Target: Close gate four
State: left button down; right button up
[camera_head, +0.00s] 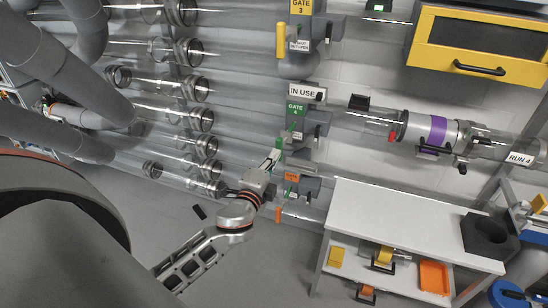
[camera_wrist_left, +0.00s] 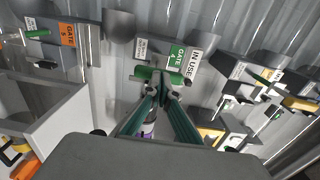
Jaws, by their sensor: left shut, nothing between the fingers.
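Gate four (camera_head: 297,109) is the grey box with a green label on the wall tubes, with a white "IN USE" sign (camera_head: 306,92) above it. In the left wrist view, its label (camera_wrist_left: 175,57) is near the centre and a green bar (camera_wrist_left: 144,73) lies just below it. My left gripper (camera_head: 274,160) is below gate four in the head view. In the wrist view its fingers (camera_wrist_left: 162,82) are shut and empty, with the tips at the right part of the green bar; I cannot tell whether they touch it. My right gripper is not in view.
Gate three (camera_head: 301,8), with a yellow handle (camera_head: 281,40), is above. A gate with an orange label (camera_head: 291,177) is close below my left gripper. A white table (camera_head: 390,205) stands to the lower right, and a yellow cabinet (camera_head: 424,38) hangs at the upper right.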

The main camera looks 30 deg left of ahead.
aim_at(285, 137)
pick_arm(q)
jog(key=x, duration=0.9)
jog(key=shift+w+a, duration=0.1)
jog(key=shift+w, duration=0.15)
jog(key=shift+r, duration=0.15)
